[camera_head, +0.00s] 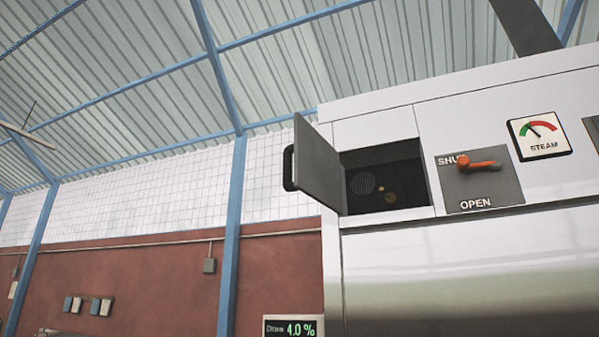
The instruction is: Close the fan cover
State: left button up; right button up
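The fan cover (318,166) is a grey hinged door with a black handle (288,168) on its outer left side. It stands swung open to the left of a dark square opening (388,177) in the white machine. Inside the opening I see a round grille (362,183) and a small yellowish part (389,196). Neither of my grippers is in view.
The white machine (440,265) fills the right side. Right of the opening is a grey panel marked SHUT and OPEN with an orange lever (479,165), then a steam gauge (539,136). A display (293,327) reading 4.0 % stands low. Left of the cover looks clear.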

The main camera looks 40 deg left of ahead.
aim_at(317, 175)
jog(key=k+j, duration=0.1)
jog(key=j, duration=0.3)
jog(key=j+z, duration=0.1)
jog(key=j, duration=0.3)
jog(key=k+j, duration=0.15)
jog(key=j, duration=0.25)
jog(key=k+j+z, duration=0.1)
jog(key=j, duration=0.3)
jog(key=k+j, duration=0.1)
jog(key=j, duration=0.3)
jog(key=k+j+z, duration=0.1)
jog(key=j, duration=0.3)
jog(key=k+j, duration=0.15)
jog(key=j, duration=0.25)
jog(key=z, duration=0.05)
